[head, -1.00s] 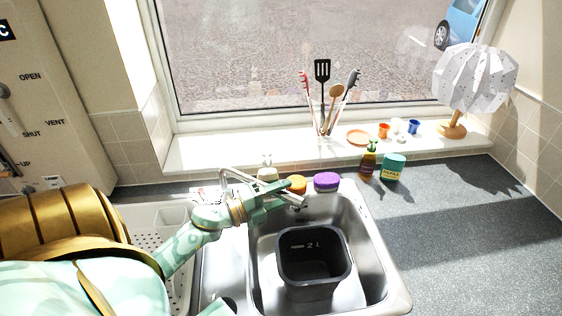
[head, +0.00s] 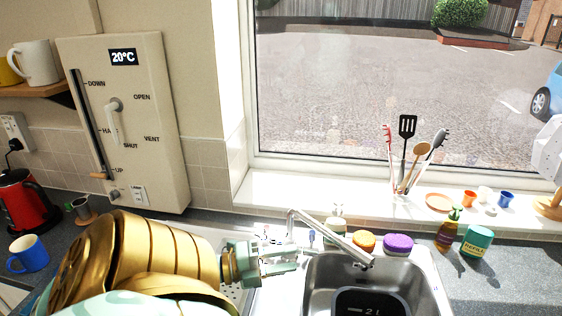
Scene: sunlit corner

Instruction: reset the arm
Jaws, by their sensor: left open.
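My left arm comes in from the lower left in the head view, gold at the forearm. My left gripper (head: 278,261) is pale green and open, with nothing between its fingers. It shows in front of the drainer side, left of the sink basin (head: 317,275) and near the base of the tap (head: 330,236). From this view I cannot tell whether it touches anything. My right gripper is not in view.
A black tub (head: 372,303) stands in the sink. Orange (head: 364,240) and purple (head: 398,244) items and bottles line the sink's back. A wall panel (head: 130,120) with levers, a red kettle (head: 27,203) and a blue mug (head: 28,254) are at left.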

